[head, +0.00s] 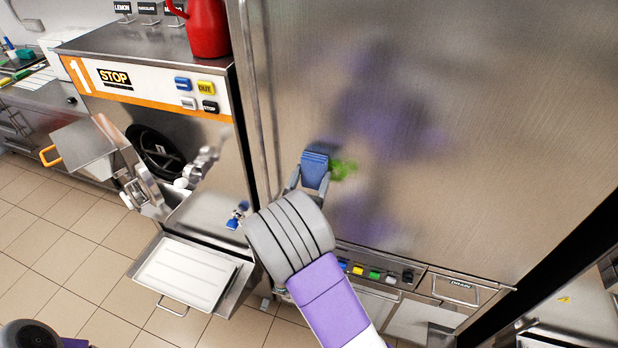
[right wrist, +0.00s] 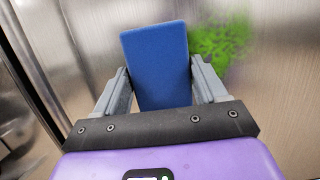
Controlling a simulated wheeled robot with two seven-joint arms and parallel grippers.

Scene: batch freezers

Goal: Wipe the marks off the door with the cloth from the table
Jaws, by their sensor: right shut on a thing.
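The steel door (head: 480,130) fills the right half of the head view. A green mark (head: 343,169) is on its lower left part; it also shows in the right wrist view (right wrist: 222,46). My right gripper (head: 312,176) is shut on the blue cloth (head: 314,168), a folded block between its fingers in the right wrist view (right wrist: 157,66). The cloth is at the door, just left of the green mark and partly over it in the head view. I cannot tell whether it touches the door. My left gripper does not show.
A batch freezer (head: 190,110) with an orange stripe and a STOP label stands to the left of the door. A red jug (head: 207,28) is on its top, and a white tray (head: 187,273) sits low in front. A row of coloured buttons (head: 374,273) lies below the door.

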